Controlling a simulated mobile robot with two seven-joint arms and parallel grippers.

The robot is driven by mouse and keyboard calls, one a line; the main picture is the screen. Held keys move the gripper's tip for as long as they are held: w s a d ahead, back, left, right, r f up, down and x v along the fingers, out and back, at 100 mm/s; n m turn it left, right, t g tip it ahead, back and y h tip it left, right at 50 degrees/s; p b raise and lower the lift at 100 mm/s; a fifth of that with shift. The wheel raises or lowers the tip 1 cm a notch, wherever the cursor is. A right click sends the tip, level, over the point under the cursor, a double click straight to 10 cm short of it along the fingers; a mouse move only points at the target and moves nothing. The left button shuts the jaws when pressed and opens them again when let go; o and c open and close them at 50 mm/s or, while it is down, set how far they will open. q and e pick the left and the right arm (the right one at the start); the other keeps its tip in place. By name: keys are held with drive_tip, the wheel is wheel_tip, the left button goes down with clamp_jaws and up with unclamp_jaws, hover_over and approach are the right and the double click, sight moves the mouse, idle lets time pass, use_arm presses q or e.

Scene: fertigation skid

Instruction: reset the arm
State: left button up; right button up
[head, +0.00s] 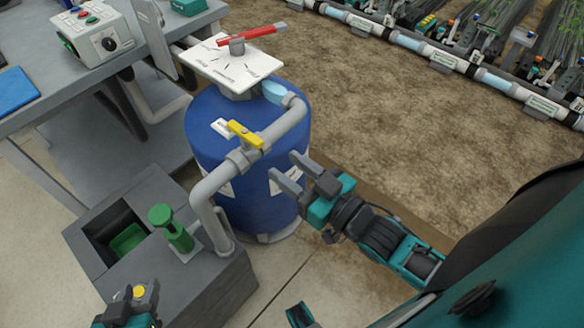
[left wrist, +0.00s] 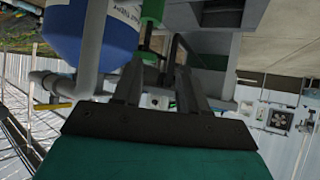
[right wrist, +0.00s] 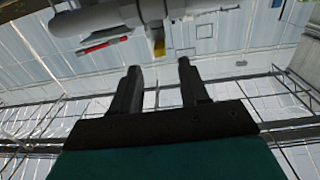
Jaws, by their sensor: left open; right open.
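My right gripper (head: 289,167) is open and empty, in front of the right side of the blue tank (head: 225,125). In the right wrist view its fingers (right wrist: 158,75) stand apart with nothing between them. My left gripper (head: 134,294) is low at the bottom edge of the head view, partly cut off, by the front of the grey box. In the left wrist view its fingers (left wrist: 158,80) are apart; a green post (left wrist: 151,15) shows beyond them, and I see nothing held.
The tank carries a red-handled valve (head: 252,35) and a grey pipe with a yellow lever (head: 245,134). A grey box (head: 205,285) with a green-topped post (head: 168,226) stands left. A workbench (head: 75,85) is at upper left. Bare soil (head: 400,110) lies right of the tank.

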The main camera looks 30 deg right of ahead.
use_arm(q)
drive_tip(key=shift+y, duration=0.3)
drive_tip(key=r+p, duration=0.1)
drive_tip(key=p, duration=0.1)
drive_tip(key=a+r+p, duration=0.1)
drive_tip(key=p, duration=0.1)
drive_tip(key=a+r+p, duration=0.1)
drive_tip(key=r+p, duration=0.1)
drive_tip(key=shift+s+r+p, duration=0.1)
drive_tip(key=shift+s+p, duration=0.2)
drive_tip(key=shift+p, duration=0.1)
use_arm(e)
drive_tip(key=s+f+m+g+h, duration=0.1)
drive_tip(key=s+f+g+h, duration=0.2)
drive_tip(key=f+g, duration=0.3)
drive_tip(key=shift+s+f, duration=0.3)
drive_tip(key=shift+s, duration=0.5)
